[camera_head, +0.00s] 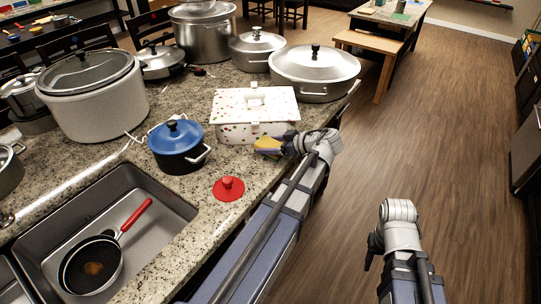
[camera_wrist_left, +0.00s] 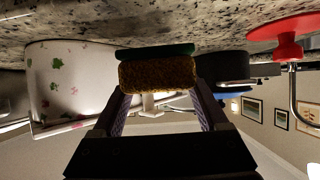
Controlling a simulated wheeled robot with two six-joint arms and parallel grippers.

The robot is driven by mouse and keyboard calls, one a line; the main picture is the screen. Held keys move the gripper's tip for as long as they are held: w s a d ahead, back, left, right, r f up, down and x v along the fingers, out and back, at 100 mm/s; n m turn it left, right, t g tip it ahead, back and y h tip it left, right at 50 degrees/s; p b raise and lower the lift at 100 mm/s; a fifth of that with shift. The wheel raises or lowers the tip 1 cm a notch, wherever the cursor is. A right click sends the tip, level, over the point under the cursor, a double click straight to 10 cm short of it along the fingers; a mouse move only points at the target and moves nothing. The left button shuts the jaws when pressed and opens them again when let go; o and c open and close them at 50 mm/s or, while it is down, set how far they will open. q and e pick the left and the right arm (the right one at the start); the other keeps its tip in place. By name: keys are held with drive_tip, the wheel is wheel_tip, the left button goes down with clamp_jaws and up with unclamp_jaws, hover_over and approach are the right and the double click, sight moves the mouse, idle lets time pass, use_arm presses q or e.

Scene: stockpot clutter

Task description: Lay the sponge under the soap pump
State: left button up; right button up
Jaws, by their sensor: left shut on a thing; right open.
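My left gripper (camera_head: 272,149) is shut on the sponge (camera_head: 266,142), by the front of the polka-dot box near the counter's right edge. In the left wrist view, which is upside down, the sponge (camera_wrist_left: 157,76) is yellow-brown with a green layer (camera_wrist_left: 155,52) facing the counter, between the fingers of the left gripper (camera_wrist_left: 158,92). I cannot tell whether it touches the counter. I cannot make out a soap pump in either view. My right gripper (camera_head: 374,250) is open and empty, over the floor right of the counter.
The white spotted box (camera_head: 235,130) stands just behind the sponge. A blue-lidded pot (camera_head: 178,150) and a red lid (camera_head: 228,189) are to its left and front. Large pots (camera_head: 313,72) crowd the back. The sink (camera_head: 150,195) holds a red-handled pan (camera_head: 92,265).

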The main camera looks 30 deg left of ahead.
use_arm(q)
drive_tip(key=shift+f+b, duration=1.15)
drive_tip(key=shift+f, duration=0.4)
drive_tip(key=shift+f, duration=0.1)
drive_tip(key=shift+f, duration=0.15)
drive_tip(key=o, duration=1.2)
drive_tip(key=shift+r, duration=0.2)
